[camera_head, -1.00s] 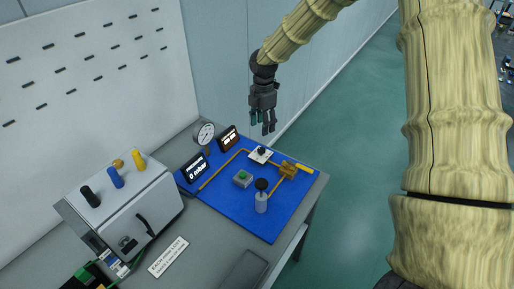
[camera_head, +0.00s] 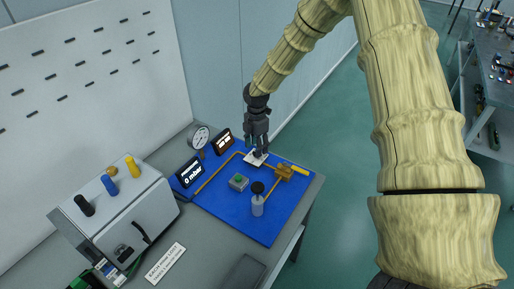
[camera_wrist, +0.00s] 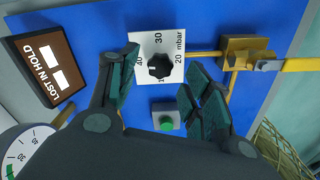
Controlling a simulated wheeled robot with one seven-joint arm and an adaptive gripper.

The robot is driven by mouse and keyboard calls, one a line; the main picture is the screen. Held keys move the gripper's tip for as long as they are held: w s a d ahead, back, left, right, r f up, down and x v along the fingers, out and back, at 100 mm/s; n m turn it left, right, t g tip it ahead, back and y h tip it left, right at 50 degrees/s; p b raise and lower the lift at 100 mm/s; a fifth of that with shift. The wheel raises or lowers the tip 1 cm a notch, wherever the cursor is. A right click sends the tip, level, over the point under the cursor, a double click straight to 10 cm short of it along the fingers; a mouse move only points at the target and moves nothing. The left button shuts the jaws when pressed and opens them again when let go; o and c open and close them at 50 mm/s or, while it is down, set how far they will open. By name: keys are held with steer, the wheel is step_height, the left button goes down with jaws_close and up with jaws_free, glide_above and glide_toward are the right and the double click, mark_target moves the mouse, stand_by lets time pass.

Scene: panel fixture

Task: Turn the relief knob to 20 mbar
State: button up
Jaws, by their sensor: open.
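The relief knob (camera_wrist: 159,66) is a black knob on a white dial plate (camera_wrist: 172,38) marked 20, 30, 40 and mbar, with another number partly hidden below the knob. I cannot clearly tell which mark the knob points to. In the head view the plate (camera_head: 248,160) shows beneath my gripper (camera_head: 259,152), which hides most of the knob. In the wrist view my gripper (camera_wrist: 164,72) is open, with its fingers on either side of the knob and apart from it. A pressure display (camera_head: 189,174) reads 0 mbar.
A brass valve with a yellow lever (camera_head: 292,167), a green button box (camera_head: 238,182) and a black-topped grey post (camera_head: 257,206) share the blue panel (camera_head: 275,230). A grey case (camera_head: 125,215) is at left.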

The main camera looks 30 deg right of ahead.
steer(key=shift+f, duration=1.2)
steer(key=shift+c, duration=0.3)
steer(key=c, duration=1)
